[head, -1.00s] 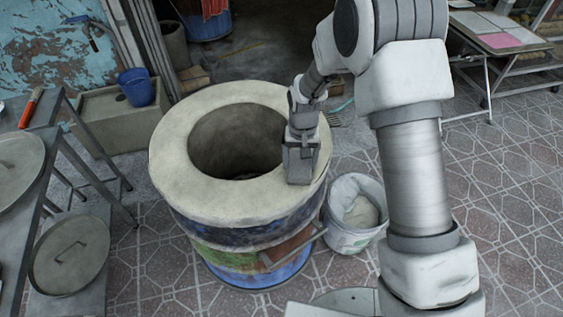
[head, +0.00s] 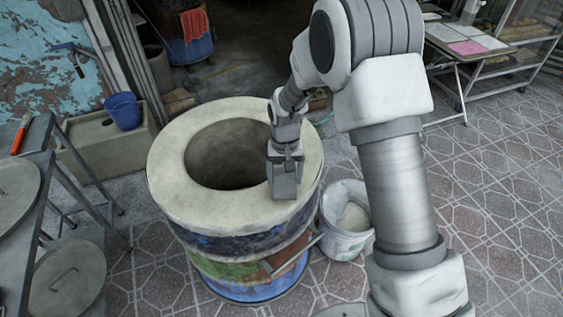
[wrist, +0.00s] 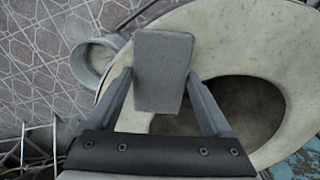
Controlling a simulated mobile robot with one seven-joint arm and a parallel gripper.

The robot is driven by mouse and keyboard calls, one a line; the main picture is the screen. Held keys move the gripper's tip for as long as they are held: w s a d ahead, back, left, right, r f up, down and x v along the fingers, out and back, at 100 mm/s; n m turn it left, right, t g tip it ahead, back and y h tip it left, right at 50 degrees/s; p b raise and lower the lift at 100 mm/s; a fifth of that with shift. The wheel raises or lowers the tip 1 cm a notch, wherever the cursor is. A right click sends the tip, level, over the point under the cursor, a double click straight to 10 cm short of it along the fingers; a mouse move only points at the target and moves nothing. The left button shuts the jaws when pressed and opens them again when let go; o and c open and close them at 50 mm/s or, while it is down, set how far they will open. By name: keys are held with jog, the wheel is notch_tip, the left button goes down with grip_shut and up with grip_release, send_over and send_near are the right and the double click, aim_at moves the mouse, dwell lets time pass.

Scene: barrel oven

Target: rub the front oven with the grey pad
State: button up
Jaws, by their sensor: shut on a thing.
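The front oven is a painted barrel with a broad pale rim (head: 180,190) around a dark round opening. My gripper (head: 285,160) is over the right front part of this rim, pointing down. It is shut on the grey pad (head: 284,187), a small block that appears to rest on the rim's top. In the wrist view the pad (wrist: 163,65) sits between both fingers of my gripper (wrist: 160,78), with the pale rim (wrist: 230,38) behind it. The pad's underside is hidden, so exact contact cannot be seen.
A white bucket (head: 346,222) stands close to the oven's right. Metal tables (head: 40,150) with round lids (head: 66,280) are at left. A blue bucket (head: 122,110) stands behind them. Tiled floor at right is open, with a table (head: 465,48) farther back.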

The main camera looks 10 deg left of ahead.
jog(key=shift+r+p, duration=1.4)
jog(key=shift+r, duration=1.25)
